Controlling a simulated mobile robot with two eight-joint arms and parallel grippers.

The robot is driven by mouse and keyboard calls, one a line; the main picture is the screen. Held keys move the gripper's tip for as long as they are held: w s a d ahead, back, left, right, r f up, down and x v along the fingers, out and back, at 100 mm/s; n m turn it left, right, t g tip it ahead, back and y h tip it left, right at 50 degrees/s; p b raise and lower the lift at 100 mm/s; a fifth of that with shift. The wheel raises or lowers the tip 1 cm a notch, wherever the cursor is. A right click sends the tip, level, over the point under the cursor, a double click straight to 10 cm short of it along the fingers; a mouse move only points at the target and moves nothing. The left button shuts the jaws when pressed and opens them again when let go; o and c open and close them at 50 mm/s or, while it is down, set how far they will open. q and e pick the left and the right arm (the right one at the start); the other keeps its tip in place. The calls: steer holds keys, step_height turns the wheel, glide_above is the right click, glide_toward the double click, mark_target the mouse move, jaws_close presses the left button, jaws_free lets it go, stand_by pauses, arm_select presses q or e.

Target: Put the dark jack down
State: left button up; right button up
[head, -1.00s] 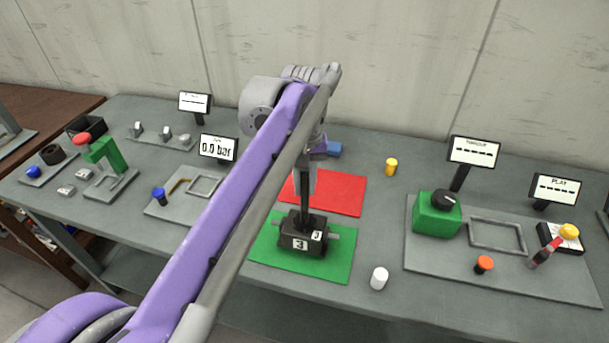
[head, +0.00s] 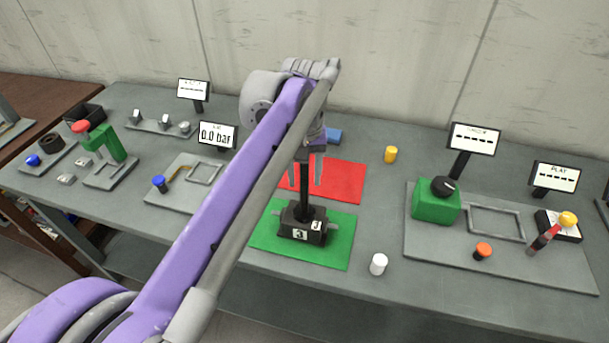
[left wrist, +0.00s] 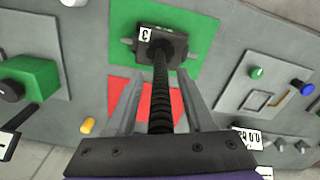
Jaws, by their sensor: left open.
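The dark jack (head: 302,222), with a block body labelled 3 and a tall dark screw, stands upright on the green mat (head: 337,250). In the left wrist view its body (left wrist: 151,48) rests on the green mat (left wrist: 203,37), and its ribbed screw points toward the camera. My left gripper (head: 303,183) is open above the jack body, with its fingers on either side of the screw and apart from it. The open fingers also show in the left wrist view (left wrist: 157,100). My right gripper is not in view.
The red mat (head: 345,183) lies behind the green one. A white cylinder (head: 378,264) stands right of the mats and a yellow one (head: 391,154) behind. A test plate with a green block (head: 436,204) is at right. A pressure display (head: 217,135) stands left.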

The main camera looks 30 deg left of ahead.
arm_select(q)
step_height(320, 180, up, 12)
steer(key=shift+f+p, duration=0.2)
steer(key=shift+p, duration=0.45)
steer(key=s+d+f+m+t, duration=0.2)
steer(key=s+f, duration=0.3)
steer(key=f, duration=0.4)
steer(key=s+d+f+m+t, duration=0.1)
steer(key=s+d+f+m, duration=0.1)
steer(key=s+f, duration=0.3)
steer(key=s+d+f+m+t, duration=0.2)
steer(key=s+f, duration=0.3)
steer(key=f, duration=0.7)
steer(key=shift+d+f+t, duration=0.3)
steer(key=shift+d+f, duration=0.1)
